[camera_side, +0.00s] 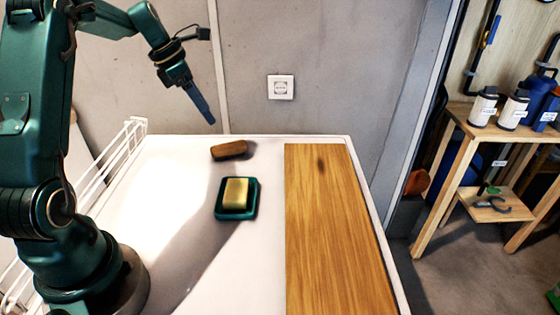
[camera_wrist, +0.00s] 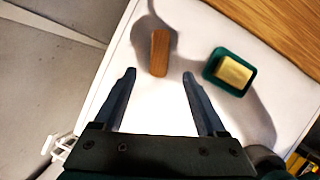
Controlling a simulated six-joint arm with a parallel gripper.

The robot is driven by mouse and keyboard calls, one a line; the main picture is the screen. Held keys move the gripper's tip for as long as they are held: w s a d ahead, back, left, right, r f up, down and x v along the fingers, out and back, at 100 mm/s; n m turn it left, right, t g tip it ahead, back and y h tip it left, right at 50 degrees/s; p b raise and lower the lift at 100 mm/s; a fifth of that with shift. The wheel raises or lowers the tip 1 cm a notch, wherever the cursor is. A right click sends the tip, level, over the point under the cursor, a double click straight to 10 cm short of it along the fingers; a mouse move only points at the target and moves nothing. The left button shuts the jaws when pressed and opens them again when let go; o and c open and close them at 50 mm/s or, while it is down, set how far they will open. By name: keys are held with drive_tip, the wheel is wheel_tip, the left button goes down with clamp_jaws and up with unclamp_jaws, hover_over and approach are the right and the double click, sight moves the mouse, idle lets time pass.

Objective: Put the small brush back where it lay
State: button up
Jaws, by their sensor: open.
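The small brush (camera_side: 229,150), a brown wooden block shape, lies on the white table top near its back edge. In the wrist view the brush (camera_wrist: 160,52) lies ahead of the fingertips, between their lines. Its bristles cannot be made out. My gripper (camera_side: 208,120) is above the table, up and to the left of the brush in the side view, and apart from it. In the wrist view my gripper (camera_wrist: 159,73) has its two fingers wide apart with nothing between them.
A green dish (camera_side: 222,213) holding a yellow block (camera_side: 236,192) stands in front of the brush. A wooden board (camera_side: 325,230) covers the table's right part. A white wire rack (camera_side: 125,140) lines the left edge. The wall with a socket (camera_side: 281,88) is behind.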

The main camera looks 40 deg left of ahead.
drive_tip(key=s+d+r+m+y, duration=0.1)
drive_tip(key=s+d+r+m, duration=0.2)
drive_tip(key=d+m, duration=0.5)
drive_tip(key=s+d+r+m, duration=0.3)
drive_tip(key=s+d+m, duration=0.1)
drive_tip(key=d+m, duration=0.35)
drive_tip(key=s+d+f+m+t, duration=0.1)
drive_tip(key=s+d+f+m, duration=0.1)
drive_tip(key=s+d+m, duration=0.4)
drive_tip(key=s+m, duration=0.4)
drive_tip(key=m, duration=0.6)
drive_tip(key=shift+s+d+f+t+y, duration=0.15)
drive_tip(key=shift+s+d+t+y, duration=0.15)
drive_tip(key=shift+d+y, duration=0.1)
drive_tip(key=shift+a, duration=0.1)
